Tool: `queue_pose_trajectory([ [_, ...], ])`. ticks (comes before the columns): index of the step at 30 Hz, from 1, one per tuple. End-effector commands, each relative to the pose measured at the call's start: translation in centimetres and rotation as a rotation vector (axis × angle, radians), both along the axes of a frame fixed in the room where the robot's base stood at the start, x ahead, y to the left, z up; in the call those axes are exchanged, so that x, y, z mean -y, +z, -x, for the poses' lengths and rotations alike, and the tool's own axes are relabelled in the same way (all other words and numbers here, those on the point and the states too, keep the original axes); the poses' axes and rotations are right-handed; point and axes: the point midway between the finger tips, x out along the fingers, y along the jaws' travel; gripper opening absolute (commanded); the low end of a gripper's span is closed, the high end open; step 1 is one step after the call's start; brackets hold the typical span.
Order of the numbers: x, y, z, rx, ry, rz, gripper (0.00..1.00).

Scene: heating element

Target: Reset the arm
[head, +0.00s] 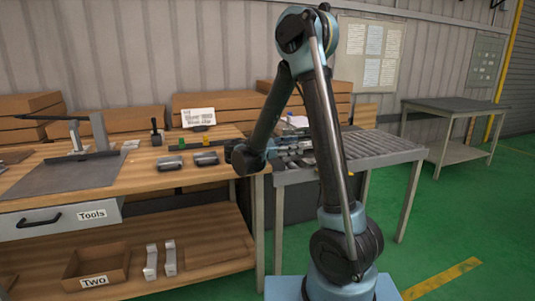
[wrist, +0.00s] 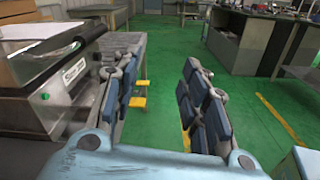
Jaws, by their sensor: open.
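My arm rises in the middle of the head view, bends at the top and comes down to the left. My gripper (head: 296,150) is in front of the roller table, partly hidden behind my arm. In the wrist view my gripper (wrist: 158,85) shows its two blue-padded fingers spread wide apart. Nothing is between them, and the green floor shows through the gap.
The wooden workbench (head: 150,185) on the left holds a grey mat, a bracket and several small parts. A "Two" box (head: 97,267) sits on its lower shelf. The roller table (head: 372,148) stands close by the gripper. Green floor (head: 460,220) is open at right.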

Motion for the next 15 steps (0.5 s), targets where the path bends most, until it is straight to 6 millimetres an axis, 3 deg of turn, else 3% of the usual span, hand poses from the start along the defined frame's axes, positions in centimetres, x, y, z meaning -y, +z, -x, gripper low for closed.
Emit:
queue_pose_trajectory([
  [15, 6.1, 0.0, 1.7, 0.047, -0.047, -0.204, 0.4],
])
